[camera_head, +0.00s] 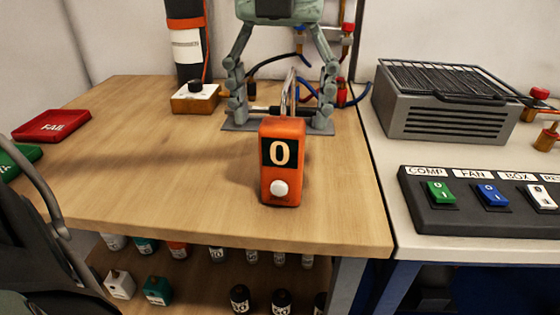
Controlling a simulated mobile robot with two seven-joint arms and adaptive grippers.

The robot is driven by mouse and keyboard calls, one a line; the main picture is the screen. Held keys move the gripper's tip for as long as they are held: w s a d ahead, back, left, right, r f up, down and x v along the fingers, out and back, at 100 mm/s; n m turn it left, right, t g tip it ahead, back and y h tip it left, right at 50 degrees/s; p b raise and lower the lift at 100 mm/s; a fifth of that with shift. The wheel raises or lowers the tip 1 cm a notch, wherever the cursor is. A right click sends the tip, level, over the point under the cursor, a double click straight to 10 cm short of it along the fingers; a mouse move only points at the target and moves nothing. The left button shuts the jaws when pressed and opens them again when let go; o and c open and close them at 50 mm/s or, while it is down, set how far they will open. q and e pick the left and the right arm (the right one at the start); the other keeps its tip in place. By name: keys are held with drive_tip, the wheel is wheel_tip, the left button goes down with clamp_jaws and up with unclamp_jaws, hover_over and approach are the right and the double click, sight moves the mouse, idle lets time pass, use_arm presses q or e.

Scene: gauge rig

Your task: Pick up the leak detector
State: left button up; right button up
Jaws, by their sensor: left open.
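The leak detector (282,188) appears to be the orange handheld box with a black display reading "0" and a round white button. It stands upright on the wooden bench (170,165), near the front edge and right of the middle. A thin metal piece shows behind its top; I cannot tell whether it belongs to it. My right gripper is not in view.
A red FAIL tray (52,126) and a green tray (22,160) lie at left. A switch panel (480,220) and grey vented box (440,115) are right. Bench space left of the detector is clear.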

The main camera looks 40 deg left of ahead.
sight(283, 146)
use_arm(q)
drive_tip(key=f, duration=0.5)
drive_tip(key=shift+w+f, duration=0.25)
drive_tip(key=shift+f, duration=0.45)
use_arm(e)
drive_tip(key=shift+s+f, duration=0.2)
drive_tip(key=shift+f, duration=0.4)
use_arm(q)
drive_tip(key=shift+c, duration=0.2)
drive_tip(key=c, duration=1.5)
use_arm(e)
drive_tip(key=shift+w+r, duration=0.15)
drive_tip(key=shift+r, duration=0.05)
use_arm(q)
drive_tip(key=shift+r, duration=0.2)
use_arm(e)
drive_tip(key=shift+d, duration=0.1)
